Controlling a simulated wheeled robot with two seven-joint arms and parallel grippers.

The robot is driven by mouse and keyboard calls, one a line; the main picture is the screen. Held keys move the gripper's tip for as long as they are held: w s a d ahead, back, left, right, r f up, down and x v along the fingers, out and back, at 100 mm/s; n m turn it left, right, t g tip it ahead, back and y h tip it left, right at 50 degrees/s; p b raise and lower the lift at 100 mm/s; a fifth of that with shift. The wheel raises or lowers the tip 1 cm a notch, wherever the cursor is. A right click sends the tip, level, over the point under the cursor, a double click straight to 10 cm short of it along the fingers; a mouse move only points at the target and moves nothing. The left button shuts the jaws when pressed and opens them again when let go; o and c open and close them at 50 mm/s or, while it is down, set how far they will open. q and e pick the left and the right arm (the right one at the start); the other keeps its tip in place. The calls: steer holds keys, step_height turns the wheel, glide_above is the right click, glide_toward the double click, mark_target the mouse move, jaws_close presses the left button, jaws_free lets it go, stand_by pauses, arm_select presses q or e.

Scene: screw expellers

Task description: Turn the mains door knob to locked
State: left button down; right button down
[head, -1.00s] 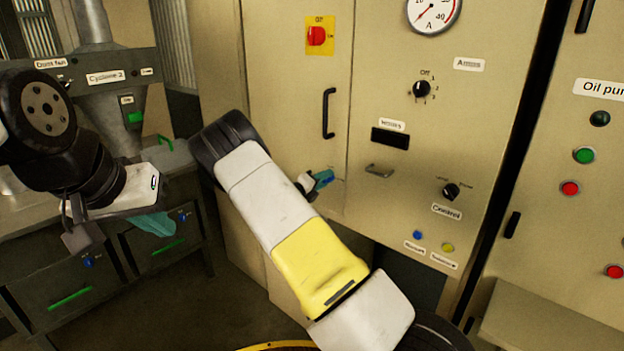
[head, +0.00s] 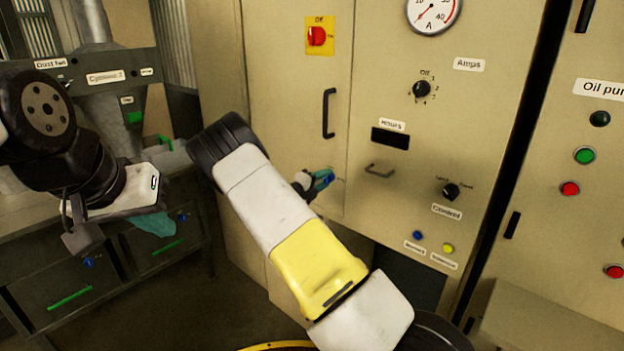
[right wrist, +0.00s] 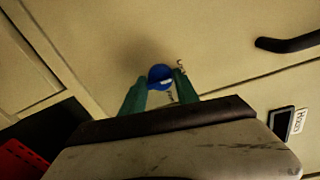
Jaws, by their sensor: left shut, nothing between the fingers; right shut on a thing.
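The mains door knob (right wrist: 160,76) is a small blue knob on the beige cabinet door. In the right wrist view it sits between the green fingertips of my right gripper (right wrist: 158,84), which is shut on it. Small lettering beside it is too small to read. In the head view my right gripper (head: 322,180) reaches the lower part of the door, and the knob is mostly hidden there. My left gripper (head: 154,222) is shut and empty at the left, in front of the dark bench, away from the cabinet.
A black door handle (head: 328,113) stands above the knob, also seen in the right wrist view (right wrist: 290,42). A red switch on a yellow plate (head: 318,36) is higher up. A metal handle (head: 379,171) and the Control selector (head: 451,191) lie to the right.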

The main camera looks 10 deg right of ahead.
steer(key=c, duration=0.9)
jaws_free()
steer(key=shift+r, duration=0.1)
steer(key=shift+c, duration=0.2)
steer(key=v, duration=0.7)
steer(key=shift+s+a, duration=0.25)
steer(key=shift+a, duration=0.05)
steer(key=shift+d, duration=0.1)
